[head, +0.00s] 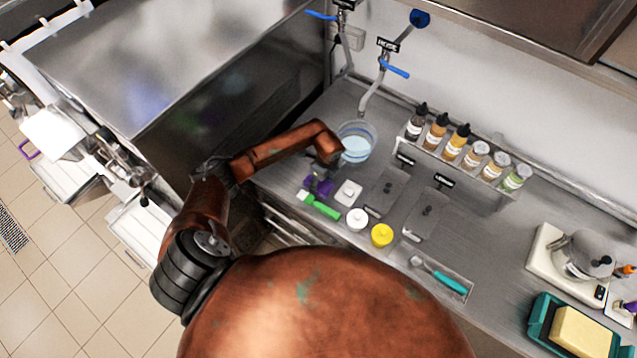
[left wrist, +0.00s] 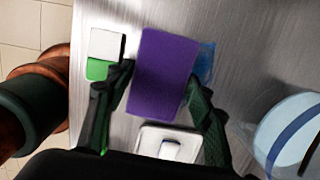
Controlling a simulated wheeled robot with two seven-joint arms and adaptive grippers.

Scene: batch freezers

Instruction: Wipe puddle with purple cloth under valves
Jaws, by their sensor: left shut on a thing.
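My left gripper (head: 324,172) is low over the steel counter (head: 290,160), shut on the purple cloth (left wrist: 164,75). In the left wrist view its two dark fingers clasp the cloth's sides. In the head view the cloth (head: 318,187) shows as a small purple patch below the gripper. A blue translucent patch (left wrist: 207,63), which looks like the puddle, shows at the cloth's right edge. The cloth may hide more of it. Two valves with blue handles (head: 395,68) are on the back wall, one labelled HOSE. My right gripper is out of view.
A clear tub of bluish liquid (head: 356,143) stands right of the gripper. A green-handled scraper (head: 320,207), a white square container (head: 348,192) and white and yellow lids (head: 382,235) lie close by. Several bottles (head: 437,133) line the back. A large steel machine (head: 170,70) bounds the left.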

